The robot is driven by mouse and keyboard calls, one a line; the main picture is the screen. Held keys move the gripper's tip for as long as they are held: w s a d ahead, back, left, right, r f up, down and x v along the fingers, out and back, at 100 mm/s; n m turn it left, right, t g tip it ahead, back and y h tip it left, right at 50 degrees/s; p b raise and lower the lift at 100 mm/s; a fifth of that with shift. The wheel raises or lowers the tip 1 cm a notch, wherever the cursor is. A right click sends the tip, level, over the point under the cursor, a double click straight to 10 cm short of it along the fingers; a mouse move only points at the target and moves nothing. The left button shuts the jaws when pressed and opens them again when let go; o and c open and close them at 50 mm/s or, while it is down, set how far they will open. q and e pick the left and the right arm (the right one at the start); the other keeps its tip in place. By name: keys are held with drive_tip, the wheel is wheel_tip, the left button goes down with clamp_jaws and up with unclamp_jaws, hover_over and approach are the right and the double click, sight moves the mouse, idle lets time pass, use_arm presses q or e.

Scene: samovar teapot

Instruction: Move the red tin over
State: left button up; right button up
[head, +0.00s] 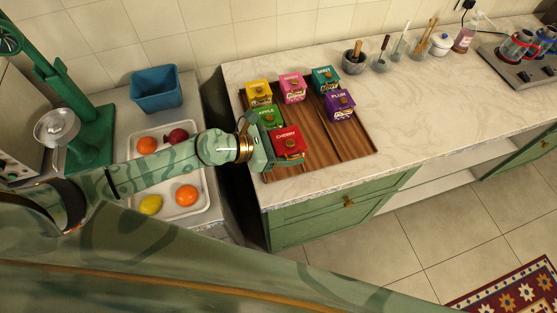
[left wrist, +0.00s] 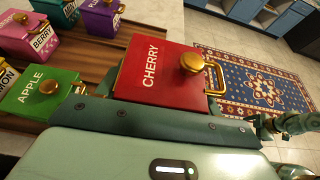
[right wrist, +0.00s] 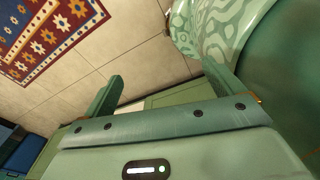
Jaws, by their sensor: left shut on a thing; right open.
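The red tin, labelled CHERRY (head: 287,142), is at the front of the wooden tray (head: 323,155) on the marble counter. My left gripper (head: 268,148) is shut on it from its left side. In the left wrist view the red tin (left wrist: 150,75) shows its gold knob and gold side handle, upright between the jaws. I cannot tell whether its base touches the tray. My right gripper (right wrist: 170,95) is open and empty, above the floor in its wrist view.
A green APPLE tin (head: 267,117) stands close behind the red one. Yellow (head: 258,92), pink (head: 292,87), teal (head: 325,79) and purple (head: 339,104) tins share the tray. The tray's front right is bare.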

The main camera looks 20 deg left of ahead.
use_arm(q)
drive_tip(key=f, duration=0.1)
drive_tip(key=w+a+f+b, duration=0.1)
drive_tip(key=f+b, duration=0.1)
drive_tip(key=shift+w+a+f, duration=0.3)
drive_tip(key=shift+w+f, duration=0.05)
drive_tip(key=shift+f, duration=0.05)
drive_tip(key=shift+w+a+f, duration=0.1)
drive_tip(key=shift+w+f, duration=0.05)
drive_tip(key=shift+w, duration=0.05)
drive_tip(key=shift+w+a+f, duration=0.15)
drive_tip(key=shift+a+f, duration=0.05)
drive_tip(key=shift+f, duration=0.05)
drive_tip(key=f, duration=0.1)
drive_tip(key=f+b, duration=0.2)
drive_tip(key=shift+w+a+f, duration=0.1)
drive_tip(key=shift+a+f, duration=0.1)
drive_tip(key=shift+a, duration=0.05)
use_arm(e)
wheel_tip(320, 180, down, 6)
drive_tip(key=s+a, duration=0.1)
drive_tip(key=shift+s+r, duration=0.15)
drive_tip(key=shift+s, duration=0.15)
use_arm(q)
drive_tip(key=o, duration=1.1)
drive_tip(key=shift+f, duration=0.15)
drive_tip(key=shift+o, duration=0.2)
use_arm(e)
drive_tip(key=shift+d, duration=0.1)
